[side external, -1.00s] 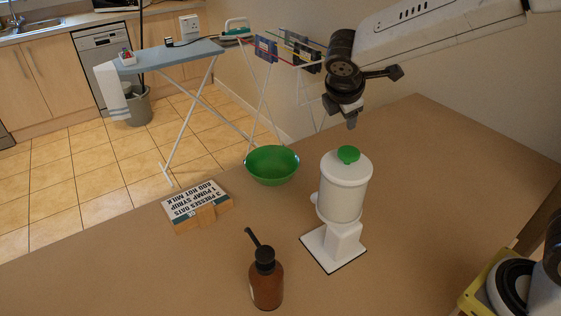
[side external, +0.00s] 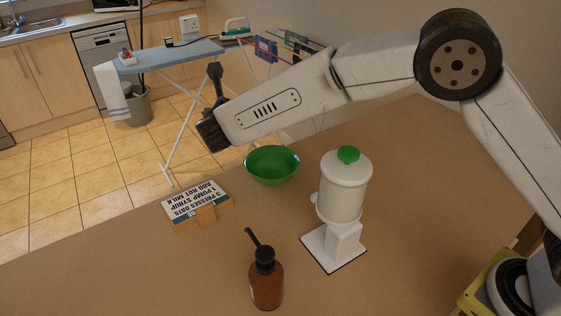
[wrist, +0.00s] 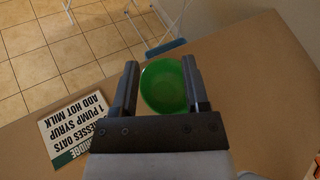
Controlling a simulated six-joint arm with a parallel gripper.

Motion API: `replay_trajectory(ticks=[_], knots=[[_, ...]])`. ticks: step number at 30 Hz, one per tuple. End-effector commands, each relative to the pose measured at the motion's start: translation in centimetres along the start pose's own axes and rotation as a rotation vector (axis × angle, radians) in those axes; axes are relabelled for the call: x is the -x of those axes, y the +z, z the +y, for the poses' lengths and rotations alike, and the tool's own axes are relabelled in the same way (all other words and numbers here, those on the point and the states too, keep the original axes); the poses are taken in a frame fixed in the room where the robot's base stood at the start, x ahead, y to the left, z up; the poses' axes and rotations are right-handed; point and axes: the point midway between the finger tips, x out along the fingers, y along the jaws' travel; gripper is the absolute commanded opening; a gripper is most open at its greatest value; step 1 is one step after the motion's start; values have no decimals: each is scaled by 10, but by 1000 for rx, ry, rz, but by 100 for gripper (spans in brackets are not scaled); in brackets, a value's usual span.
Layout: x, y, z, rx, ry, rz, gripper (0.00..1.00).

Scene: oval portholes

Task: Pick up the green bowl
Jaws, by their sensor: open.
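The green bowl (side external: 272,166) stands upright and looks empty on the brown counter, near its far edge. In the wrist view the bowl (wrist: 163,88) appears between and beyond the two dark fingers of my gripper (wrist: 159,64). The gripper is open and holds nothing. In the side view the dark end of my arm (side external: 212,130) is up and left of the bowl in the picture, apart from it. The fingers are not clearly visible there.
A sign block (side external: 198,206) lies left of the bowl. A white dispenser with a green knob (side external: 344,187) stands to its right, and a brown pump bottle (side external: 266,280) nearer the camera. Beyond the counter edge are tiled floor and an ironing board (side external: 168,54).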

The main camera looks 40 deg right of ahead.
Motion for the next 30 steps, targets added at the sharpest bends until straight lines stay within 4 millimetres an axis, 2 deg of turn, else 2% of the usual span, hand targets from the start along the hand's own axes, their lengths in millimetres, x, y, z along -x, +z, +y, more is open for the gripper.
replay_trajectory(ticks=[1,15,18,24,30], knots=[[-6,-14,4,5,-4,7,58],[-47,-115,45,0,-2,8,58],[-54,-131,52,-2,-2,8,58],[-60,-146,59,-5,-2,6,58],[-62,-149,60,-6,-2,6,58]])
